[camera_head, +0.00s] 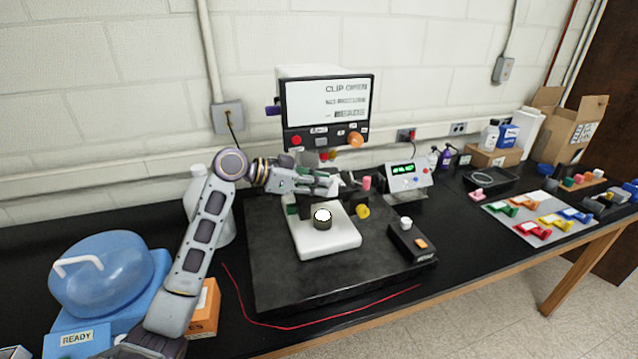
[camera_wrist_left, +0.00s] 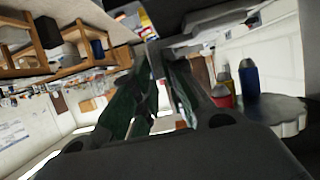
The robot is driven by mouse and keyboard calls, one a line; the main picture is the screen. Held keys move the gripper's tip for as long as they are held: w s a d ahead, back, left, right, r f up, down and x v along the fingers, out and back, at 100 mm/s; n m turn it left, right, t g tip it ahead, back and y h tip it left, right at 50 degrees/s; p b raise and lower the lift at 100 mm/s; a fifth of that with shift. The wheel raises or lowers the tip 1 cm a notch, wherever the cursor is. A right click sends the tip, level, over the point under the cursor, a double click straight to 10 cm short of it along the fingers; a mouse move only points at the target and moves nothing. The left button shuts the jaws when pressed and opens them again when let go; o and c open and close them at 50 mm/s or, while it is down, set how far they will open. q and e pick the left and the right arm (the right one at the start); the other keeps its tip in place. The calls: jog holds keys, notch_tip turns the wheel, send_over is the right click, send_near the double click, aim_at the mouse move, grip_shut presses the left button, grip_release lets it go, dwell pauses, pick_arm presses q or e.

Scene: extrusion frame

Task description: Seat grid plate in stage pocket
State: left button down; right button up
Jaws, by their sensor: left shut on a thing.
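My left gripper (camera_head: 332,183) reaches in from the left, above the back of the white stage block (camera_head: 340,243). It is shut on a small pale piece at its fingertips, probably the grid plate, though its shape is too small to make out. In the left wrist view the dark green fingers of my left gripper (camera_wrist_left: 158,55) close together at the top centre, and the held piece is not clear there. A short dark cylinder with a bright round top (camera_head: 322,217) stands on the stage block. I cannot make out the pocket itself. My right gripper is not in view.
The instrument with a screen (camera_head: 325,103) rises behind the gripper. A pink knob (camera_head: 367,183) and a yellow knob (camera_head: 362,211) are close on the right. A black box (camera_head: 412,243) sits on the dark base (camera_head: 275,275). A red cord (camera_head: 290,328) lies in front.

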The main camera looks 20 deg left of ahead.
pick_arm(q)
jog(key=shift+f, duration=0.1)
jog(key=c, duration=1.5)
grip_release()
jog(key=shift+o, duration=0.2)
jog(key=b+v, duration=0.3)
jog(key=v, duration=0.9)
jog(key=shift+s, duration=0.1)
